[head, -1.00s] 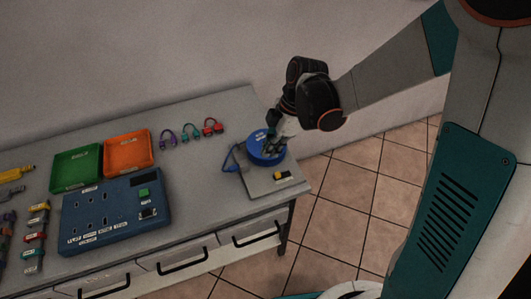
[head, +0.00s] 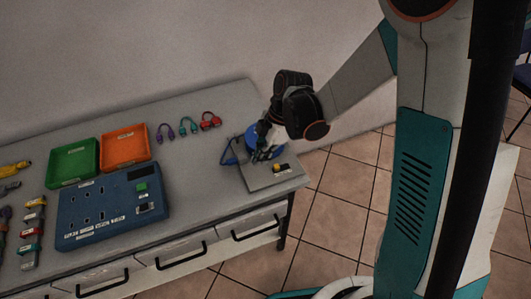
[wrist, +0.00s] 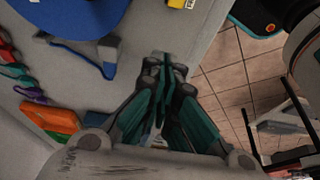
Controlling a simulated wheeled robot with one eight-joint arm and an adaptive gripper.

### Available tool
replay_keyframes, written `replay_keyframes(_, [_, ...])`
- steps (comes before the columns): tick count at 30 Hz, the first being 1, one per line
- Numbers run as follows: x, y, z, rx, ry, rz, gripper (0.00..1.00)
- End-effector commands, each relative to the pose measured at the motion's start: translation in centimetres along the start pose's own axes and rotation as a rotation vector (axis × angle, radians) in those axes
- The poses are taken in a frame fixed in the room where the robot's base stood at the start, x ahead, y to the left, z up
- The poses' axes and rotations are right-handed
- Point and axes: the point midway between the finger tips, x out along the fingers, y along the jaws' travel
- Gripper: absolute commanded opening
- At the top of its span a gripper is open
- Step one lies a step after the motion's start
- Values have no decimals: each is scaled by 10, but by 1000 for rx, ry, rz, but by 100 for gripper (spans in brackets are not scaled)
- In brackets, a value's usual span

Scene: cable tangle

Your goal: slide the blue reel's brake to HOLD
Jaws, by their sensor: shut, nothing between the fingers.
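The blue reel (head: 252,133) stands on a grey base plate (head: 258,180) at the right end of the bench. My arm hides part of it in the head view. A small yellow brake slider (head: 277,169) sits on a dark strip at the front right of the plate. My gripper (head: 262,156) is shut and empty, over the plate just in front of the reel and left of the slider. In the wrist view my gripper (wrist: 162,68) points toward the plate, with the reel (wrist: 75,12) at upper left and a bit of the yellow slider (wrist: 188,3) at the top edge.
A blue socket panel (head: 112,207), a green tray (head: 74,164) and an orange tray (head: 124,147) lie left on the bench. Several coloured cable loops (head: 189,126) lie behind. The bench's right edge is close to the plate; tiled floor lies beyond.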

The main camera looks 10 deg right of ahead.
Motion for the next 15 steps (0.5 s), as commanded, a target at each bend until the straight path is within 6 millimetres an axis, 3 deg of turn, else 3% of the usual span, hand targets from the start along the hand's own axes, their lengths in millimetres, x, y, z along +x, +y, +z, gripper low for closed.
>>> replay_keyframes(1, [15, 0, 1, -3, 0, 0, 0])
replay_keyframes(8, [59, 0, 1, -2, 0, 0, 0])
replay_keyframes(15, [48, 0, 29, 1, 1, 1, 0])
